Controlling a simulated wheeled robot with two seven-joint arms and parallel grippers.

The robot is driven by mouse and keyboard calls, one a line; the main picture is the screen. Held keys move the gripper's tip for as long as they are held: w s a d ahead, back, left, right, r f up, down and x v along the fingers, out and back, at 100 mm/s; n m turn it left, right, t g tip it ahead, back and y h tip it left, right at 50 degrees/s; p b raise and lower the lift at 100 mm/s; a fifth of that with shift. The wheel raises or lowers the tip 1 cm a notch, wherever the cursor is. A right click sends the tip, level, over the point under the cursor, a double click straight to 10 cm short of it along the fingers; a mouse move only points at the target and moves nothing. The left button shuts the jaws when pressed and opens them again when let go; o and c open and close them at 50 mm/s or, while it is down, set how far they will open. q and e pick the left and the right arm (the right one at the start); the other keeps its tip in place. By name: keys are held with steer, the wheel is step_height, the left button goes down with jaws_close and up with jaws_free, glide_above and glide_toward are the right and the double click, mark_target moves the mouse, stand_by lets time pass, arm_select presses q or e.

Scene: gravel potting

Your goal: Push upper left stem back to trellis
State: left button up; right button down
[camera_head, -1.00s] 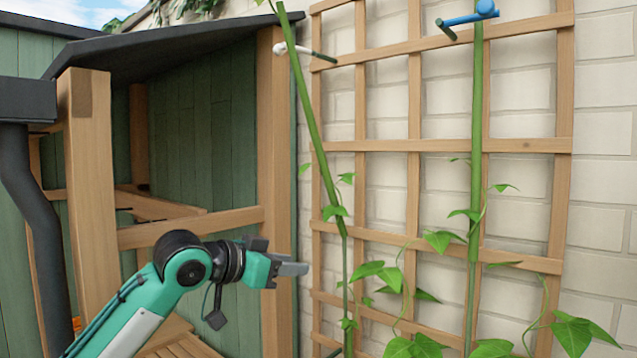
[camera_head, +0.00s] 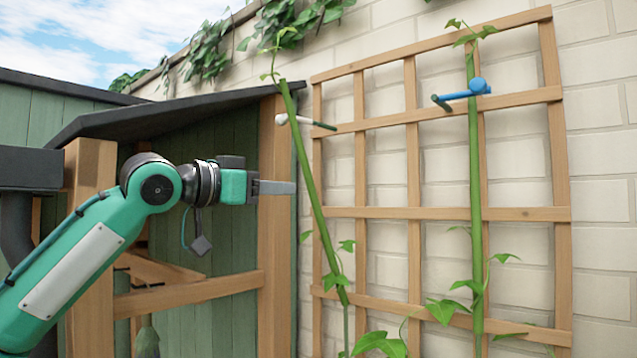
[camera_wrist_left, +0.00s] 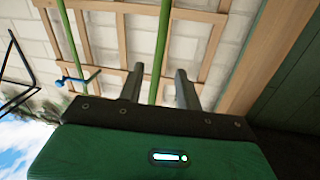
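The upper left stem (camera_head: 305,165) is thick and green. It leans, its top tilted left past the trellis's left post. The wooden trellis (camera_head: 412,160) stands against the wall. A white and dark green clip (camera_head: 305,122) juts out at the trellis's upper left, near the stem. My left gripper (camera_head: 290,187) is level, its tips just left of the stem's middle in the head view. In the left wrist view its two fingers (camera_wrist_left: 160,85) are apart and empty, with a green stem (camera_wrist_left: 160,45) seen beyond the gap. I cannot tell whether they touch. My right gripper is out of view.
A right stem (camera_head: 475,190) runs upright along the trellis, with a blue clip (camera_head: 470,93) at its upper part. A green shed (camera_head: 225,150) with wooden posts and a dark roof (camera_head: 180,115) stands close around my left arm. Leafy vines (camera_head: 210,55) hang over the wall top.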

mark_target(314, 189)
arm_select(q)
steer(key=p+x, duration=0.4)
steer(key=x, duration=0.5)
steer(key=shift+d+r+p, duration=0.1)
steer(key=shift+p, duration=0.2)
steer(key=shift+w+d, duration=0.4)
steer(key=shift+w, duration=0.05)
jaws_close()
